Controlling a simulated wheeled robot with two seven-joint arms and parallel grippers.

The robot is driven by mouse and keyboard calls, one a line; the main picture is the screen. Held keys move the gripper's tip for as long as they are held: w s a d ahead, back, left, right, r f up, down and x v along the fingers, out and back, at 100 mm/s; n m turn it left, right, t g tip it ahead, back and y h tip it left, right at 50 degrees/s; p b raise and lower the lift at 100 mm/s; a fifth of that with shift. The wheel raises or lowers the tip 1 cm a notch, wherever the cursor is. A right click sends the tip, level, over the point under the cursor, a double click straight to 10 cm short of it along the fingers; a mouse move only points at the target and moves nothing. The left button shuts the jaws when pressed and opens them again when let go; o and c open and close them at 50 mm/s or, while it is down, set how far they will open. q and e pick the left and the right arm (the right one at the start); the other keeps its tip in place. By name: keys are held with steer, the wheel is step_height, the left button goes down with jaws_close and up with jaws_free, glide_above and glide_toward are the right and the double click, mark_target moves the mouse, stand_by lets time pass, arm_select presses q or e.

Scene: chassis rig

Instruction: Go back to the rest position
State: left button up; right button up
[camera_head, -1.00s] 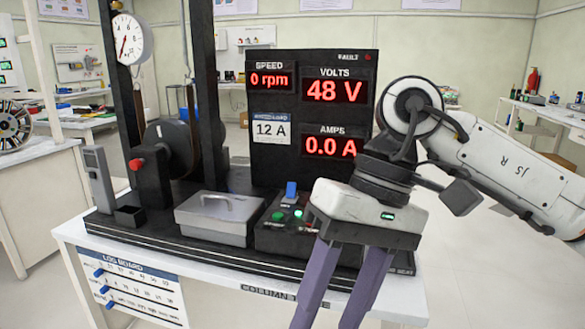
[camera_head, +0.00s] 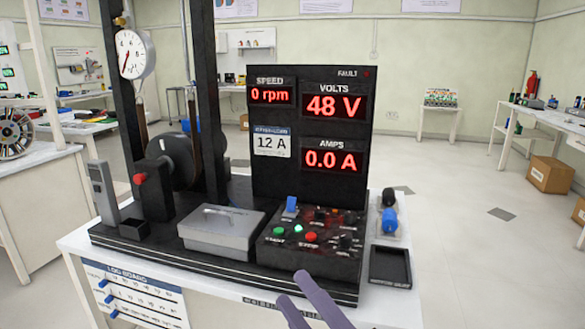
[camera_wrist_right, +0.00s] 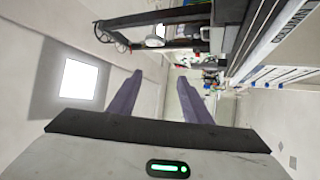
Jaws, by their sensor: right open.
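My right gripper (camera_head: 291,287) shows only as two purple fingers at the bottom edge of the head view, in front of the bench's front edge. In the right wrist view the fingers (camera_wrist_right: 160,76) stand apart with nothing between them. The rest of the right arm is out of the head view. My left gripper is not in view. The rig's display panel (camera_head: 265,190) reads 0 rpm, 48 V and 0.0 A. The control box (camera_head: 310,262) below it has a green button, a red button and a blue lever.
A grey lidded box (camera_head: 218,238) sits left of the control box. A shallow black tray (camera_head: 390,267) and a blue-handled item (camera_head: 389,220) lie at the bench's right. A gauge (camera_head: 135,53) hangs on the left post. A log board (camera_head: 135,296) is on the bench front. Floor at right is open.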

steer(key=s+d+f+m+h, duration=0.1)
steer(key=d+f+m+h, duration=0.25)
steer(key=f+m, duration=0.2)
steer(key=s+d+f+m+h, duration=0.1)
steer(key=d+f+m+h, duration=0.1)
steer(key=f+m+h, duration=0.35)
steer(key=s+d+f+m+g+h+p, duration=0.1)
steer(key=s+d+f+m+g, duration=0.3)
steer(key=s+f, duration=0.5)
steer(key=s+d+f+m+g+h, duration=0.2)
steer(key=s+d+f+m+g, duration=0.2)
steer(key=s+f, duration=0.5)
step_height(320, 180, down, 4)
steer(key=shift+d+f+m+g+p, duration=0.25)
steer(key=shift+d+m+g+p, duration=0.15)
steer(key=shift+m, duration=0.6)
steer(key=shift+w, duration=0.1)
